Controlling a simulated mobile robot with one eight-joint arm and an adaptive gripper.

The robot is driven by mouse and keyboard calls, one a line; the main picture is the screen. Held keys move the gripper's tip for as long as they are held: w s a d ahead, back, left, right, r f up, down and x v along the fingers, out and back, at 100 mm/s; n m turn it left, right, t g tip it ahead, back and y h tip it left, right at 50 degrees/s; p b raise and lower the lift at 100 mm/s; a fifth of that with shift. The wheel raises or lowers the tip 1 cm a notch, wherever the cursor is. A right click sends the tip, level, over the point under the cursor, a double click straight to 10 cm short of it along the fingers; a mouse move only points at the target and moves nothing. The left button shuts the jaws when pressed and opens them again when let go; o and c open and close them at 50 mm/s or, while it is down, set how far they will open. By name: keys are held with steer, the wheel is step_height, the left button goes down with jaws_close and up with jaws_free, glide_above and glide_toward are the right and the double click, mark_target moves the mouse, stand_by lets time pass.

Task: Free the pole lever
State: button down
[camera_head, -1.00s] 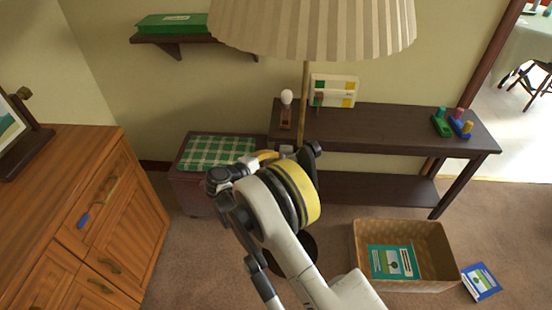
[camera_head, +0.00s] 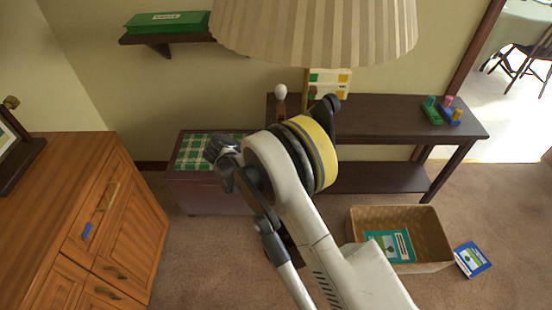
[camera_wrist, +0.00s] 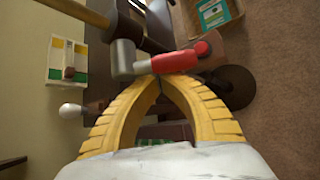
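The red lever (camera_wrist: 176,62) shows in the wrist view, joined at its left to a grey cylindrical fitting (camera_wrist: 123,58) on a dark pole. My gripper (camera_wrist: 160,82) has yellow ribbed fingers whose tips come together just below the lever and fitting. It looks shut, with nothing visible between the tips; I cannot tell whether they touch the lever. In the head view a floor lamp's pleated shade (camera_head: 315,30) stands above my arm. My arm hides most of its pole, the lever and my gripper there.
A dark shelf table (camera_head: 385,122) stands behind the lamp. A chest with a green checked top (camera_head: 192,155) is left of my arm, a wooden cabinet (camera_head: 70,170) farther left. A wicker basket (camera_head: 430,222) and a blue book (camera_head: 472,259) lie right on the carpet.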

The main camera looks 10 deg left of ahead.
steer(key=shift+d+r, duration=0.15)
steer(key=shift+d, duration=0.1)
stand_by(0.5)
